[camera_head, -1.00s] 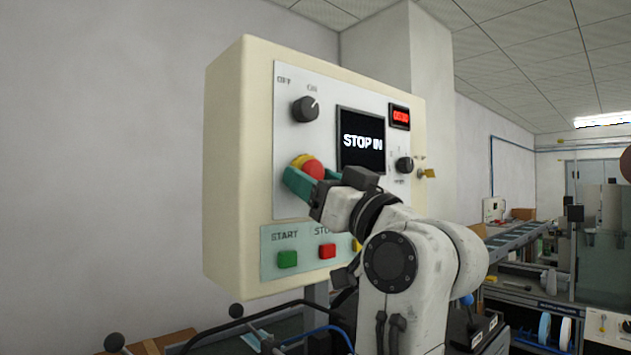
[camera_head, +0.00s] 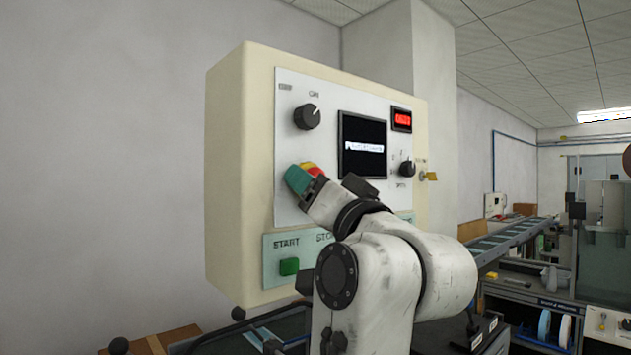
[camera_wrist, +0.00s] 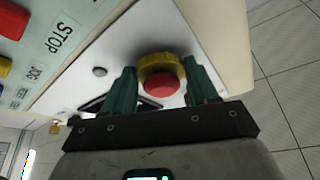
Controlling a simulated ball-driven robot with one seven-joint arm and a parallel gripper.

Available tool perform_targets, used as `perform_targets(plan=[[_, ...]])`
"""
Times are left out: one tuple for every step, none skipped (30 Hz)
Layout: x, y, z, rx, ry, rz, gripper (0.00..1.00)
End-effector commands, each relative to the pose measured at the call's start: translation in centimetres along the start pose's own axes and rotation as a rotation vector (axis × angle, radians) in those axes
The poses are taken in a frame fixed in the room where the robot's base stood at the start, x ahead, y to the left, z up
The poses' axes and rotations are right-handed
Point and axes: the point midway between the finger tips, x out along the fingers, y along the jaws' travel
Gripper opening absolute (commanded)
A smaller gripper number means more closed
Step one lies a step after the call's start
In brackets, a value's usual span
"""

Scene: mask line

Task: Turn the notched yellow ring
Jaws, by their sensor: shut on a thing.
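The yellow ring (camera_wrist: 148,62) sits around a red mushroom button (camera_wrist: 162,88) on the white panel of a cream control box. In the wrist view my gripper (camera_wrist: 162,82) has its green fingers on both sides of the ring and is shut on it. In the head view the ring (camera_head: 309,168) shows only partly behind my gripper (camera_head: 298,178), and the red button is mostly hidden.
Above are a black knob (camera_head: 307,116), a dark screen (camera_head: 362,146) with blurred text and a red display (camera_head: 401,119). A smaller knob (camera_head: 406,167) and a yellow padlock (camera_head: 432,176) are at right. A green START button (camera_head: 289,266) is below.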

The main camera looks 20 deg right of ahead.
Motion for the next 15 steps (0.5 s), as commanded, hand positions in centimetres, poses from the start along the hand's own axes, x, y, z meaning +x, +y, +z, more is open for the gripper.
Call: perform_targets(plan=[[0.1,-0.25,-0.13,0.036,-0.002,0.014,0.28],[0.09,-0.23,-0.14,0.058,-0.001,0.024,0.28],[0.1,-0.28,-0.13,0.085,-0.002,0.034,0.28],[0.1,-0.32,-0.12,0.105,-0.002,0.043,0.28],[0.1,-0.33,-0.11,0.124,-0.002,0.05,0.28],[0.09,-0.32,-0.12,0.147,-0.001,0.061,0.28],[0.09,-0.32,-0.12,0.165,-0.001,0.068,0.28],[0.09,-0.35,-0.11,0.18,-0.001,0.074,0.28],[0.08,-0.34,-0.1,0.201,-0.001,0.083,0.28],[0.08,-0.33,-0.11,0.213,-0.001,0.089,0.28],[0.08,-0.34,-0.11,0.227,-0.001,0.094,0.28],[0.07,-0.35,-0.11,0.241,-0.001,0.1,0.28],[0.07,-0.36,-0.1,0.251,0.0,0.104,0.28],[0.06,-0.37,-0.1,0.26,0.0,0.108,0.28],[0.06,-0.38,-0.08,0.27,-0.001,0.112,0.28]])
